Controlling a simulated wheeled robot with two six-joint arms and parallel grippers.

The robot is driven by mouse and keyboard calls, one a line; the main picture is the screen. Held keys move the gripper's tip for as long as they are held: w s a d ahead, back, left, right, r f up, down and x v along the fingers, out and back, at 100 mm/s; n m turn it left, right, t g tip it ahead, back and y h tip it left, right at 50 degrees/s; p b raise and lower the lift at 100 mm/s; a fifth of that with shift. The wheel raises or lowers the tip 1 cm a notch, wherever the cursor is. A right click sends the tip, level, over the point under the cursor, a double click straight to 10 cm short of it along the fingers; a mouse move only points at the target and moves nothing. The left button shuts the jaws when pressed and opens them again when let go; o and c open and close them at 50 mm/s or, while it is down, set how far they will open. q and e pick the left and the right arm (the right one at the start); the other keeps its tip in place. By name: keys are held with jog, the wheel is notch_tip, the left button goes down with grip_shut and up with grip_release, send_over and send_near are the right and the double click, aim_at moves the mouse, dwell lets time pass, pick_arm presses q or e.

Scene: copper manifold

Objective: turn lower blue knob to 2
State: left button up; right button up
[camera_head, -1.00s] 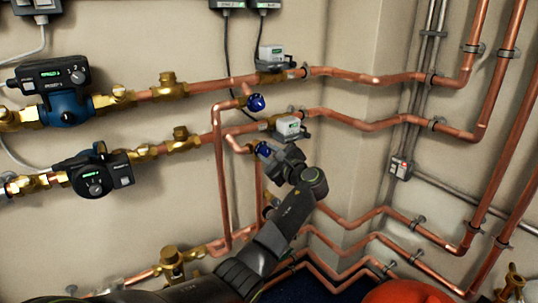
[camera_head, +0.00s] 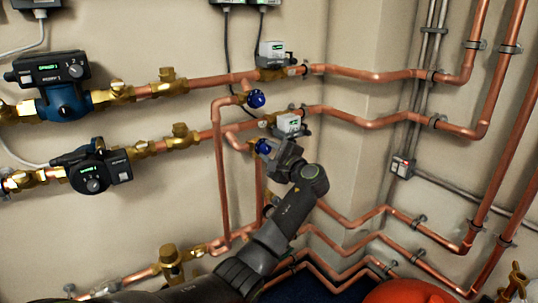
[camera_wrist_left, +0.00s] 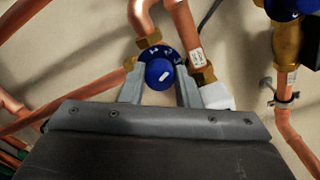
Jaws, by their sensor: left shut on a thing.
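The lower blue knob (camera_head: 263,147) sits on a copper pipe valve below another blue knob (camera_head: 256,98). My left gripper (camera_head: 272,151) is at the lower knob. In the left wrist view the lower knob (camera_wrist_left: 160,74) lies between the two fingers of my left gripper (camera_wrist_left: 160,82), one on each side, and they are shut on it. A white mark on its face slants up to the right. White digits ring the knob's collar, but I cannot read them surely. My right gripper is out of view.
Two pumps, the upper (camera_head: 62,92) and the lower (camera_head: 92,176), stand on the pipes at left. A grey actuator box (camera_head: 289,123) is close above my left gripper. Copper pipes (camera_head: 365,122) run right along the wall. A red rounded object (camera_head: 398,291) is at the bottom.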

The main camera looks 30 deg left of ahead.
pick_arm(q)
jog(key=shift+f+n+b, duration=0.1)
jog(key=shift+n+b, duration=0.45)
jog(key=shift+n, duration=0.85)
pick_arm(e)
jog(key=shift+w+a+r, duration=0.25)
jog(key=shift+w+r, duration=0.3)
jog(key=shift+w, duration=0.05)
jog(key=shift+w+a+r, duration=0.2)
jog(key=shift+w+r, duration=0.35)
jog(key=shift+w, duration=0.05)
pick_arm(q)
jog(key=o, duration=1)
jog(key=shift+c, duration=0.2)
jog(key=v, duration=1.7)
jog(key=shift+d, duration=0.25)
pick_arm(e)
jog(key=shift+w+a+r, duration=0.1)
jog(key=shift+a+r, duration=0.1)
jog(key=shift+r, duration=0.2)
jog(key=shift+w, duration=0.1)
